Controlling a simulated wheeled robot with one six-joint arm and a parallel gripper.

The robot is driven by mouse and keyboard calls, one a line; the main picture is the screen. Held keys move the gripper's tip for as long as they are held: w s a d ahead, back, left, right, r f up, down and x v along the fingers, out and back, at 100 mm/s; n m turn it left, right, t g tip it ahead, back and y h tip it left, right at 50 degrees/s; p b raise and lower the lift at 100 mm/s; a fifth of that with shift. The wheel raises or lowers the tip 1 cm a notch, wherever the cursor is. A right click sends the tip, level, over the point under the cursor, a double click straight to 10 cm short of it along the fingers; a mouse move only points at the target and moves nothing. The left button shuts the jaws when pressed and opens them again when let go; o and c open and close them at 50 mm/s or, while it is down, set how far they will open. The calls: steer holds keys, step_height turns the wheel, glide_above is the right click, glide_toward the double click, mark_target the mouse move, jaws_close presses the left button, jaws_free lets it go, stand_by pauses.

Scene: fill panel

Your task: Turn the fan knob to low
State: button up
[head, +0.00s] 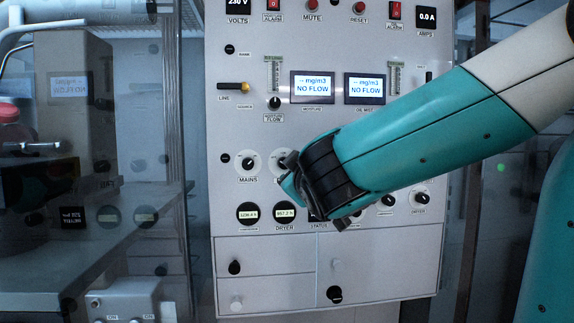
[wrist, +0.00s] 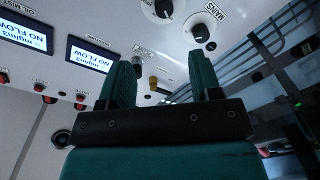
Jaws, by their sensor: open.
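My gripper (head: 287,174) is in front of the panel's middle, just right of the MAINS knob. In the wrist view its two teal fingers (wrist: 163,78) stand apart with nothing between them. No label reading FAN is legible. A round black-and-white knob (head: 279,160), partly covered by my gripper, sits beside the MAINS knob (head: 248,163). In the wrist view this knob (wrist: 160,10) and the MAINS knob (wrist: 201,31) are beyond the fingertips, with no visible contact. My gripper and arm hide the panel to the right of them, so I cannot tell which knob is the fan's.
Two NO FLOW displays (head: 313,87) (head: 364,88) sit above my arm. Round gauges (head: 248,213) and two knobs (head: 387,201) (head: 421,198) are low on the panel. Drawers (head: 265,258) lie below. Shelving stands left.

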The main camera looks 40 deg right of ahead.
steer(key=p+x, duration=0.7)
steer(key=x, duration=0.7)
steer(key=shift+w, duration=0.45)
steer(key=shift+a, duration=0.1)
steer(key=shift+c, duration=1.1)
steer(key=c, duration=0.7)
